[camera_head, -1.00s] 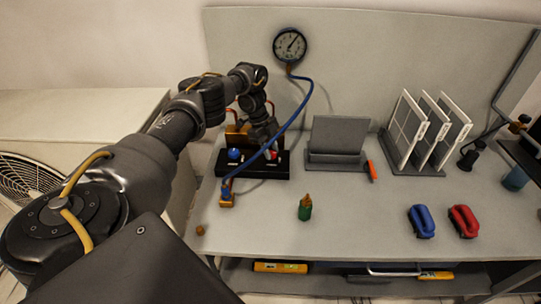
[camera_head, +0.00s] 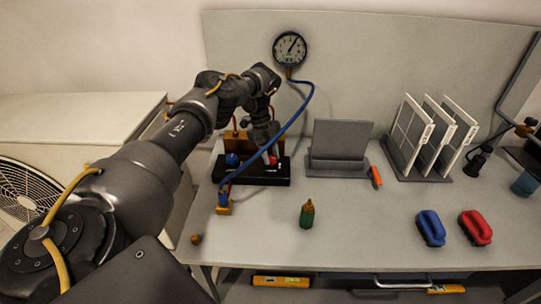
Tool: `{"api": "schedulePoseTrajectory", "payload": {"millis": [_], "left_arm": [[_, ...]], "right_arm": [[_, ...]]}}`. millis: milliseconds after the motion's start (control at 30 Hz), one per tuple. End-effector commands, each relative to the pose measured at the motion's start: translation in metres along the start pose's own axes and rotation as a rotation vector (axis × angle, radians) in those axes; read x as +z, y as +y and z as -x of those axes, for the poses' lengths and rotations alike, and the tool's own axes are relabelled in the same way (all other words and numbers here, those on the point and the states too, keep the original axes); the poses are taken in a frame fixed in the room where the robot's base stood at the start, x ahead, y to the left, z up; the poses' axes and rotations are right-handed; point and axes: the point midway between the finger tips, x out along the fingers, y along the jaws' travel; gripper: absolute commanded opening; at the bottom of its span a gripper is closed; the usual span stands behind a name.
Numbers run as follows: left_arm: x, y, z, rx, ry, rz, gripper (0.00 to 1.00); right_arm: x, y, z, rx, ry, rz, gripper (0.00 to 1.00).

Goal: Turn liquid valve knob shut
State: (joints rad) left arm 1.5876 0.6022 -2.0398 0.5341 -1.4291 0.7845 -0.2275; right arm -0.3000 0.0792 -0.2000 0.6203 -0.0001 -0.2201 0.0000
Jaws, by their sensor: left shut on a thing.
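The valve rig stands at the back left of the bench, on a black base (camera_head: 250,180). A blue knob (camera_head: 232,159) is at its left and a red knob (camera_head: 273,160) at its right. My left gripper (camera_head: 268,150) reaches down from above and is shut at the red knob, hiding part of it. The fingertips are small and partly hidden by the blue hose (camera_head: 292,122), so the knob's angle cannot be read. The round gauge (camera_head: 290,48) is on the back panel above. My right gripper is not in view.
A grey stand (camera_head: 340,142) and an orange-handled tool (camera_head: 375,177) are right of the rig. The bench's front middle is clear.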

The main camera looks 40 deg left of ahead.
Motion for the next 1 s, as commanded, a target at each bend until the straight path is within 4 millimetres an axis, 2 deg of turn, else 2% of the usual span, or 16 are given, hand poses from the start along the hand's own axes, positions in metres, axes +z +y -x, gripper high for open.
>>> {"api": "schedulePoseTrajectory", "payload": {"millis": [100, 133, 300, 667, 833, 1000], "left_arm": [[-0.001, 0.001, -0.002, 0.005, 0.001, -0.001, 0.08], [-0.001, 0.001, -0.002, 0.005, 0.001, -0.001, 0.33], [0.0, 0.001, -0.002, 0.003, 0.001, 0.0, 0.52], [0.0, 0.0, 0.002, 0.002, 0.0, 0.0, 0.52], [0.0, 0.0, 0.018, 0.002, -0.003, -0.002, 0.52], [-0.001, -0.001, 0.046, 0.001, -0.004, -0.001, 0.52]], "right_arm": [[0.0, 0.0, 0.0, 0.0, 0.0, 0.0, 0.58], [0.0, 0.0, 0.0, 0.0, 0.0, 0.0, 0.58], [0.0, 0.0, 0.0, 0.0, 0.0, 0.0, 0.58], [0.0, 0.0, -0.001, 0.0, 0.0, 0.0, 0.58], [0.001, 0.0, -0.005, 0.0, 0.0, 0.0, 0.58], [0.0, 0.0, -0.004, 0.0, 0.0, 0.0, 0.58]]}}
